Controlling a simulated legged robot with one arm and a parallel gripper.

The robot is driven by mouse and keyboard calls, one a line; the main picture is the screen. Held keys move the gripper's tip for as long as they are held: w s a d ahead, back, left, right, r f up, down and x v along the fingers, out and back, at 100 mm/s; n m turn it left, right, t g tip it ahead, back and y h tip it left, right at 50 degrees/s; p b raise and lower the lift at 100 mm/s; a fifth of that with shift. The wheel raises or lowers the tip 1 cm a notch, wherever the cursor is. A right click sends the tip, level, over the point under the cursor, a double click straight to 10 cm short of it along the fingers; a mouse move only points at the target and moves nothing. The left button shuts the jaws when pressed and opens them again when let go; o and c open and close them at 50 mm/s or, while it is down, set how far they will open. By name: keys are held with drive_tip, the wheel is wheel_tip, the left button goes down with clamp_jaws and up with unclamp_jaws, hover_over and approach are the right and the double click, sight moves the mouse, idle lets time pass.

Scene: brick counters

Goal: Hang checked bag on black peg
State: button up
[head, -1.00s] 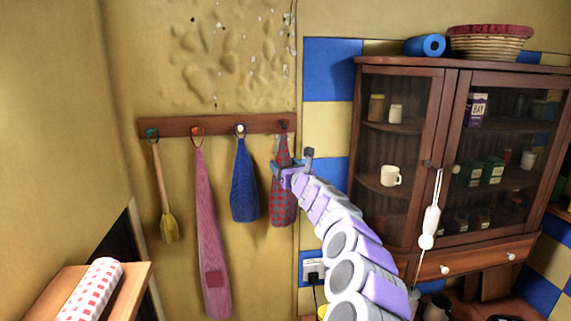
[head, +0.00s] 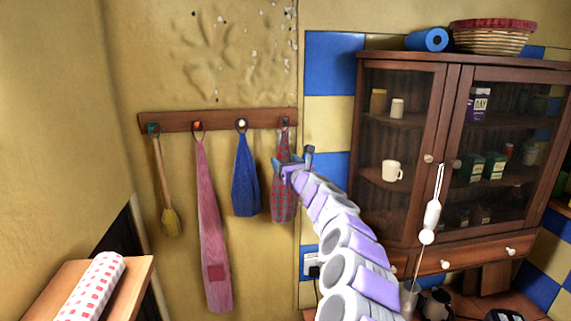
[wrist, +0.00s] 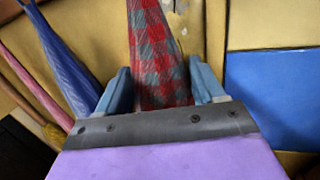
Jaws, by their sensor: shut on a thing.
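The red and grey checked bag (head: 284,199) hangs down against the wall below the right end of the wooden rack. The dark peg (head: 285,122) is at that end, and the bag's top loop appears to be around it. My gripper (head: 292,164) is at the bag's upper right side. In the wrist view the checked bag (wrist: 157,60) runs between the two blue fingers of my gripper (wrist: 165,88), which are shut on it. The bag's top and the peg are out of the wrist view.
The rack (head: 180,121) also holds a blue bag (head: 245,180), a long pink bag (head: 211,220) and a brush (head: 169,215). A glass-fronted cabinet (head: 450,72) stands to the right of my arm. A shelf with a checked roll (head: 95,285) is at lower left.

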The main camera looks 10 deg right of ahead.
drive_tip(key=o, duration=1.2)
drive_tip(key=shift+c, duration=0.2)
drive_tip(key=shift+s, duration=0.1)
